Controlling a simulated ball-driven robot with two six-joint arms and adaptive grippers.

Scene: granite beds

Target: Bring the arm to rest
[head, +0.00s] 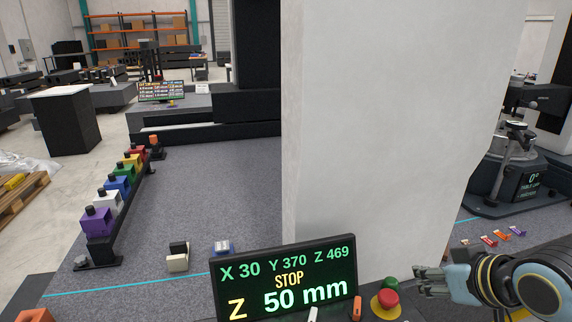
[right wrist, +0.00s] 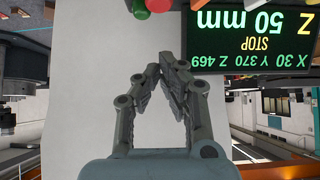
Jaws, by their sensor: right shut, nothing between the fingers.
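My right gripper (head: 430,279) is at the lower right of the head view, its arm coming in from the right edge. It points left, just right of the red and green buttons. In the right wrist view its two fingers (right wrist: 163,66) come together at the tips with nothing between them. My left gripper does not show in either view.
A display panel (head: 284,280) reading STOP, Z 50 mm stands at the front centre. A red button (head: 385,304) and green button (head: 391,283) are beside it. A large pale column (head: 370,130) rises behind. Coloured blocks (head: 118,185) line the left; the granite (head: 215,190) between is mostly clear.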

